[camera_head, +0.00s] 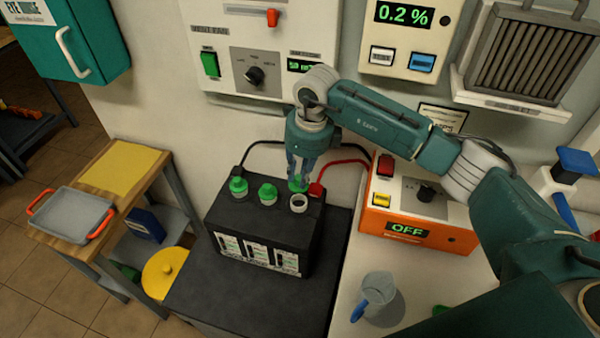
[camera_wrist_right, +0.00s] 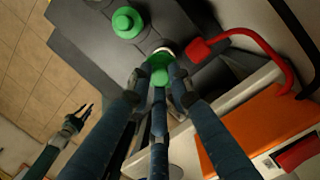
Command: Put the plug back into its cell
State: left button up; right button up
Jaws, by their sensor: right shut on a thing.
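The black battery (camera_head: 262,232) stands on a dark bench top. Green plugs sit on its left cell (camera_head: 238,188) and middle cell (camera_head: 268,195). The right cell is an open white ring (camera_head: 299,203). My right gripper (camera_head: 299,180) points down and is shut on a loose green plug (camera_wrist_right: 159,70), held just above and behind that ring in the head view. In the wrist view the plug covers much of the ring (camera_wrist_right: 165,50); I cannot tell whether they touch. My left gripper (camera_wrist_right: 74,120) shows small in the right wrist view only; its finger opening is unclear.
A red cable clamp (camera_head: 317,190) is close beside the right cell, and a black cable runs behind. An orange charger (camera_head: 415,222) reading OFF stands right. A clear jug (camera_head: 378,298) stands in front of it. A wooden side table (camera_head: 128,205) with a tray is left.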

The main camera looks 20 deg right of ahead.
notch_tip(320, 180, down, 4)
jog(key=shift+r+b, duration=0.2)
jog(key=shift+b, duration=0.55)
jog(key=shift+f+b, duration=0.9)
jog(key=shift+f, duration=0.15)
jog(key=shift+r+b, duration=0.1)
jog(key=shift+b, duration=0.2)
jog(key=shift+f+b, duration=0.25)
jog(key=shift+b, duration=0.3)
dwell(1.0)
dwell(0.3)
jog(key=o, duration=0.9)
jog(key=shift+o, duration=0.2)
jog(key=shift+r, duration=0.15)
jog(key=shift+r+p, duration=1.8)
jog(key=shift+r, duration=1.6)
